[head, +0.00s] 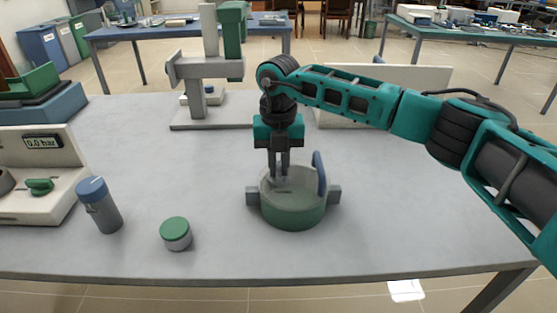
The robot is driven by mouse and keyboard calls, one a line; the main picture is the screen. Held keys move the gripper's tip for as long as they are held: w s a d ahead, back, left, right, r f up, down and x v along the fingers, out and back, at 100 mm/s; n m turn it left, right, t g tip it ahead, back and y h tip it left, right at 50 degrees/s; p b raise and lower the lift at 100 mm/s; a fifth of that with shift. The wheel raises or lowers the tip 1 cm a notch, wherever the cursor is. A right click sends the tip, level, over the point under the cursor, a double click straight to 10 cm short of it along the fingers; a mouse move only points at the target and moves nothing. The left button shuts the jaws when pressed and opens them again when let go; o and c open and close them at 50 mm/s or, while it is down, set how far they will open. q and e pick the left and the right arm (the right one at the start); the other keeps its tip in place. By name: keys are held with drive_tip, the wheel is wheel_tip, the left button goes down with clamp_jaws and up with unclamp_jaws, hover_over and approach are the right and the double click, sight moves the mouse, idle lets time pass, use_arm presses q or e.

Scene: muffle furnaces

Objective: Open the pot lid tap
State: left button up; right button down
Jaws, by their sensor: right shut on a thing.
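A round green pot (292,216) with grey side handles stands upright on the table, right of centre. Its top is a paler green-grey disc with a raised rim, which looks like the lid (300,195). A blue upright lever (319,174) rises from the right side of the rim. My right gripper (279,178) points straight down, its fingertips inside the rim and left of the blue lever. It is shut on a small part at the top of the pot, mostly hidden by the fingers. My left gripper is out of view.
A blue-capped grey bottle (100,208) and a small green-lidded jar (175,235) stand to the left. A device with a display (42,160) is at the left edge. A grey stand (207,80) is behind. The table (400,225) right of the pot is clear.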

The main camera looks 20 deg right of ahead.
sight(278, 168)
idle(0.5)
drive_tip(key=c, duration=1.3)
unclamp_jaws()
drive_tip(key=shift+c, duration=0.2)
drive_tip(key=shift+o, duration=1.2)
drive_tip(key=shift+r, duration=0.15)
wheel_tip(278, 168, up, 13)
drive_tip(key=shift+p, duration=0.4)
drive_tip(key=shift+f, duration=0.2)
